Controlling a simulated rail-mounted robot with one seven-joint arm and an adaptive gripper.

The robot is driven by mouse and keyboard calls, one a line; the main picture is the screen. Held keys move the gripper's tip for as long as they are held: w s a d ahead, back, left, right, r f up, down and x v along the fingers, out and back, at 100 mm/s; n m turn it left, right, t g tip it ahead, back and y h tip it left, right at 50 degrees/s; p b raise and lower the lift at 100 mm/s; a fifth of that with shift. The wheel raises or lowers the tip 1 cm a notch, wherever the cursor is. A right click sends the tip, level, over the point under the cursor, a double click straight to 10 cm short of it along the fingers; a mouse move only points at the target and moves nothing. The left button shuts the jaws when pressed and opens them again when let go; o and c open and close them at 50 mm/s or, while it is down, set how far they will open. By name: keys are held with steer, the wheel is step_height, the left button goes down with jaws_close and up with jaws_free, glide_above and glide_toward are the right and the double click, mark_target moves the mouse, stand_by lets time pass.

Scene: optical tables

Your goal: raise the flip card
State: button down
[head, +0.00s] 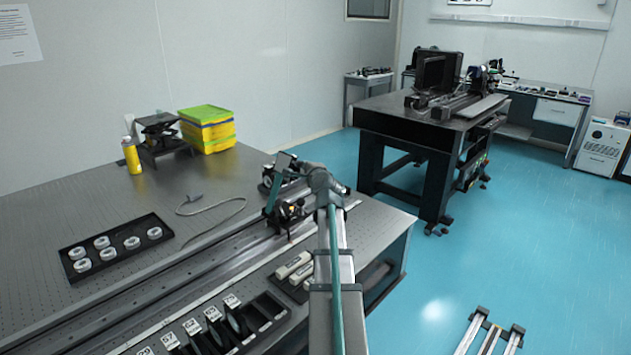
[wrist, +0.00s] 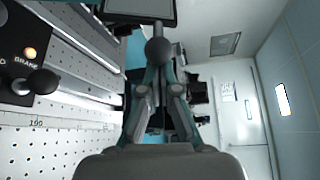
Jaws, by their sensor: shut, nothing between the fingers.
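A dark-framed grey panel (wrist: 140,8), which looks like the flip card, shows at the top edge of the wrist view, cut off by the frame. A dark round knob (wrist: 158,51) is just below it. My gripper (wrist: 157,72) has its fingers together, with the tips right at the knob. I cannot tell whether they touch it; nothing is between them. In the head view, a small tilted panel (head: 284,161) stands above the rail beside my wrist, probably the same card. My arm hides part of that spot.
A black box with an orange light and a ball knob (wrist: 41,82) is at the left of the wrist view. The long rail (head: 205,255) crosses the perforated table. A tray of white rings (head: 116,246), a yellow bottle (head: 131,156) and yellow-green bins (head: 208,129) stand further left.

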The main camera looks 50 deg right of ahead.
steer(key=a+r+n+t+h+b, duration=0.1)
steer(key=a+r+n+t+b, duration=0.1)
steer(key=a+n+b, duration=0.3)
steer(key=a+b, duration=0.4)
steer(key=shift+w+a+r+h, duration=0.2)
steer(key=shift+w+r+h, duration=0.05)
steer(key=shift+r+h, duration=0.05)
steer(key=shift+a, duration=0.1)
steer(key=d+b, duration=0.3)
steer(key=d, duration=0.1)
steer(key=r+p+v, duration=0.1)
steer(key=v, duration=0.9)
steer(key=shift+s, duration=0.55)
steer(key=shift+d, duration=0.15)
